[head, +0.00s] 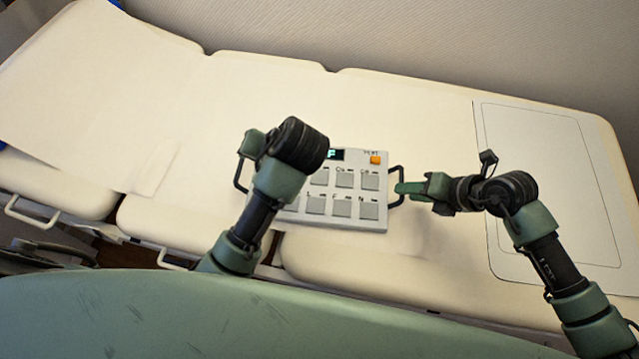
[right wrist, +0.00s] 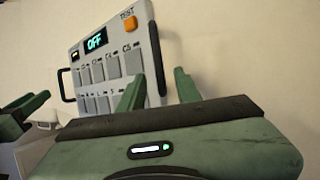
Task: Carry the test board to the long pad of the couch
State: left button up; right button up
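The test board (head: 343,181) is a light grey panel with square keys, an orange button and a small display that reads OFF in the right wrist view (right wrist: 110,68). It is over the middle of the cream couch (head: 420,115); I cannot tell whether it rests or hovers. My right gripper (head: 408,188) is at the board's right handle (right wrist: 157,60); its fingers are apart, with the handle showing between them. My left gripper (head: 248,150) is at the left handle (head: 238,178); its wrist hides the fingers' grip. The long pad (head: 390,277) is the couch's right section.
A thin outlined sheet (head: 545,190) lies at the couch's right end. White paper (head: 90,110) covers the left part. White rails (head: 30,215) stick out at the front. A wall (head: 450,35) stands behind.

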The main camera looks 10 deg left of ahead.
jog(key=v, duration=0.8)
jog(key=shift+d+r, duration=0.2)
jog(key=shift+s, duration=0.1)
